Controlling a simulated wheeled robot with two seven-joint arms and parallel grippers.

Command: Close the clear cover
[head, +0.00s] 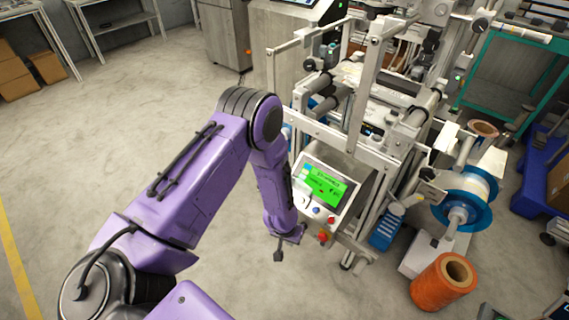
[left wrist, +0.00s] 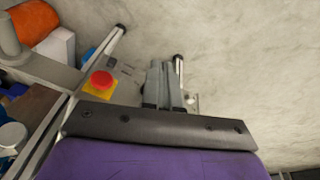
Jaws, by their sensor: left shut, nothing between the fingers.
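My left arm comes in from the left, and its gripper (head: 279,250) hangs just in front of the machine's control panel, at its lower left. In the left wrist view the two fingers (left wrist: 165,82) are together with nothing between them. The machine (head: 350,130) has a pale metal frame with rollers. I cannot clearly make out the clear cover; an upright pale frame (head: 370,70) rises from the machine, but I cannot tell whether it carries the cover. My right gripper is not in view.
A control panel (head: 325,190) with a green screen sits on the machine front. A red emergency button on yellow shows in the left wrist view (left wrist: 101,82). An orange roll (head: 440,285) and a blue-flanged reel (head: 462,200) stand at right. The floor at left is clear.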

